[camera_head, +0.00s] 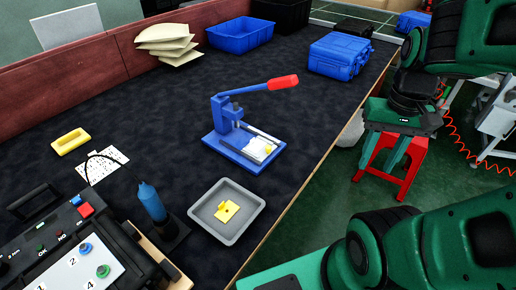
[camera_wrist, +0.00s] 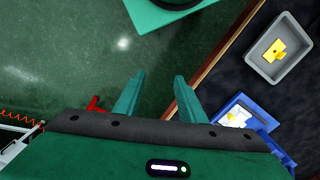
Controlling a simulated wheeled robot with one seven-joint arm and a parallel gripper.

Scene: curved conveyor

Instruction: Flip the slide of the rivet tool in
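The rivet tool (camera_head: 228,131) is a blue press with a long lever ending in a red grip, standing on the dark table. Its slide (camera_head: 261,149) is a light plate at the right front of the base with a small yellow piece on it. The lever slants up to the right over the base. In the wrist view the rivet tool (camera_wrist: 262,124) shows at the lower right, partly hidden by my gripper. My gripper (camera_head: 392,150) hangs beyond the table's right edge, well apart from the tool. Its fingers (camera_wrist: 157,95) are spread and empty.
A grey tray (camera_head: 247,229) with a yellow part stands in front of the tool. A blue bottle (camera_head: 152,203) and a control box (camera_head: 60,262) stand at the left front. A blue case (camera_head: 340,55) and blue bin (camera_head: 240,35) stand behind. A red stool (camera_head: 409,165) is below my gripper.

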